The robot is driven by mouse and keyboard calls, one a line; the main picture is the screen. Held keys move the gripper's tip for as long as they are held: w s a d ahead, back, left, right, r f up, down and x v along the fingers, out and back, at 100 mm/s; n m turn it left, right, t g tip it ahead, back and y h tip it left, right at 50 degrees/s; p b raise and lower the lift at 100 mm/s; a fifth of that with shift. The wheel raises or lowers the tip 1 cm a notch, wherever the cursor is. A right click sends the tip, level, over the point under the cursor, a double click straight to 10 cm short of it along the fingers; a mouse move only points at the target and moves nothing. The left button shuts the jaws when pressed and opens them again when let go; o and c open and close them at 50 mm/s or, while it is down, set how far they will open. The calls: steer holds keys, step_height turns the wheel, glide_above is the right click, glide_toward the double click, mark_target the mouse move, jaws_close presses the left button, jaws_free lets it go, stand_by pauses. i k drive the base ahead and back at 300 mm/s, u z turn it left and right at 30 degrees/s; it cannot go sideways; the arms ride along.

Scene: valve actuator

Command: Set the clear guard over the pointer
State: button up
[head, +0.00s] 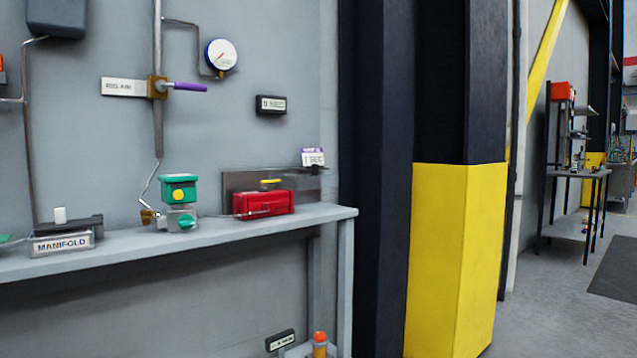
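In the head view, a red box-shaped unit (264,204), which looks like the actuator, sits at the right part of the grey shelf (120,246). A short yellow bar (271,181), likely the pointer, lies level just above its top. A dark grey panel (232,184) stands behind the red unit. I cannot pick out a clear guard for certain; no clear cover can be made out over the yellow bar. My gripper is not in view.
Left of the red unit stands a green-topped valve (180,188), then a "MANIFOLD" block (62,242). A gauge (221,54) and a pipe with a purple lever (187,87) are on the wall. A yellow-and-dark column (452,258) stands right of the shelf. Floor shows farther right.

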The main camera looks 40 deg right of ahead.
mark_target(315, 173)
steer(key=k, duration=0.5)
steer(key=z, duration=0.15)
steer(key=i, duration=0.7)
steer(key=z, duration=0.55)
